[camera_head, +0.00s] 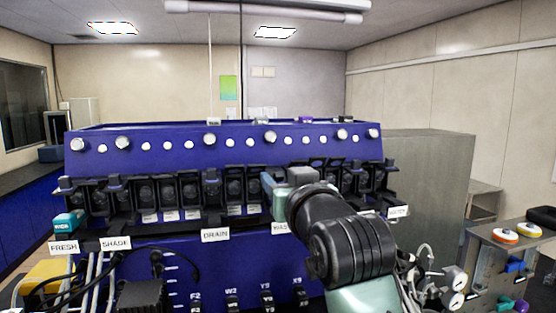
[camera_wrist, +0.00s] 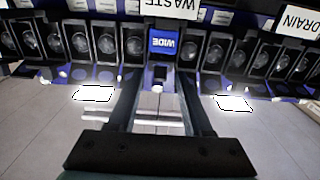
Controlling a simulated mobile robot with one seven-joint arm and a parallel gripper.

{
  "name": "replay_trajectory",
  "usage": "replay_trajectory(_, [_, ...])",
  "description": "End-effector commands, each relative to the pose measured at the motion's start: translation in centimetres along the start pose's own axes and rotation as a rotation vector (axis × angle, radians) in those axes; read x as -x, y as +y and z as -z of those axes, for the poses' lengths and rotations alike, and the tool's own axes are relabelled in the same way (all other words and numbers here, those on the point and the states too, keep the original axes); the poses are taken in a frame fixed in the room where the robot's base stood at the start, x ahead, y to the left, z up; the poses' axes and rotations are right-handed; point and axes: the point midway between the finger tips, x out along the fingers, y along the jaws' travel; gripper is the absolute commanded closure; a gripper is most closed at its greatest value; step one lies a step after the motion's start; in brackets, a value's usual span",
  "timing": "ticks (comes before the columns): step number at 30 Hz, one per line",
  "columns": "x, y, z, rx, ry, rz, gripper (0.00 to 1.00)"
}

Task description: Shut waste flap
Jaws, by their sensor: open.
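The white WASTE label shows at the top of the wrist view (camera_wrist: 170,8) and partly behind my arm in the head view (camera_head: 280,228). Dark framed ports sit in a row by it. I cannot clearly pick out the waste flap or tell how far it stands open. My gripper (camera_wrist: 160,78) is open, its two dark fingers pointing at the row. A small blue panel marked WIDE (camera_wrist: 164,43) shows between and beyond the fingertips; nothing is visibly gripped. In the head view my wrist covers this part of the row, and the fingertips are hidden.
The blue housing (camera_head: 240,142) with white knobs spans the middle. The DRAIN label (camera_head: 215,235) hangs left of WASTE; FRESH (camera_head: 63,247) and SHADE (camera_head: 115,243) are farther left. A grey cabinet (camera_head: 425,190) stands to the right. Gauges and tubing (camera_head: 452,285) are at lower right.

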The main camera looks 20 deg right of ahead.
Motion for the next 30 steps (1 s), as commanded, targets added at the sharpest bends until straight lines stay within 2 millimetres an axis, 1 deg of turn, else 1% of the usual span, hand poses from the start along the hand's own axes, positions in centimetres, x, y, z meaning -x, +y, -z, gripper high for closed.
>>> replay_trajectory(1, [-0.7, -0.1, 0.4, 0.000, -0.001, 0.001, 0.50])
replay_trajectory(3, [-1.4, -0.1, 0.3, 0.000, -0.001, 0.001, 0.50])
replay_trajectory(6, [-2.0, -0.1, 0.2, 0.000, 0.000, 0.001, 0.50])
replay_trajectory(10, [-2.4, -0.1, 0.0, 0.000, 0.000, 0.001, 0.50])
replay_trajectory(17, [-2.4, -0.1, 0.0, 0.000, 0.001, 0.001, 0.50])
replay_trajectory(18, [-2.4, -0.1, 0.0, 0.000, 0.001, 0.001, 0.57])
replay_trajectory(20, [-2.3, -0.1, 0.0, 0.000, 0.001, 0.001, 0.68])
replay_trajectory(21, [-2.3, -0.1, 0.0, 0.000, 0.001, 0.001, 0.75])
replay_trajectory(25, [-2.3, -0.1, 0.0, 0.000, 0.001, 0.001, 0.99])
replay_trajectory(26, [-2.3, -0.1, 0.0, 0.000, 0.001, 0.001, 1.00])
replay_trajectory(30, [-2.3, -0.1, -0.1, 0.000, 0.002, 0.001, 1.00])
